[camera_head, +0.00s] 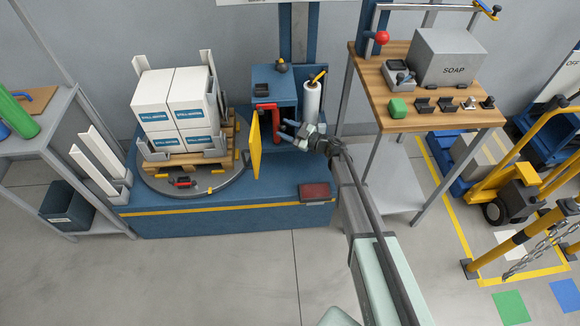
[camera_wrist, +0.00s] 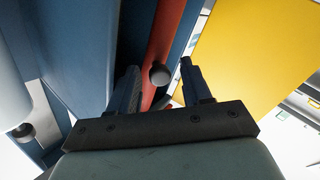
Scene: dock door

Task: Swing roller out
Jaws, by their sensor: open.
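A blue wrapping machine cabinet (camera_head: 275,88) stands at the back of a blue base. A white film roll (camera_head: 312,100) stands upright on its right side. A red bracket (camera_head: 268,120) hangs on its front and shows as a red bar with a round dark knob (camera_wrist: 158,74) in the wrist view. My gripper (camera_head: 289,132) is beside the red bracket, on its right. In the wrist view my gripper (camera_wrist: 158,70) is open, and the knob appears between its fingers. I cannot tell whether they touch it. Which part is the roller is unclear.
A yellow panel (camera_head: 255,145) stands left of my gripper and fills the right of the wrist view. White boxes (camera_head: 175,100) sit on a pallet on the round turntable (camera_head: 190,187). A wooden-topped bench (camera_head: 435,88) stands to the right.

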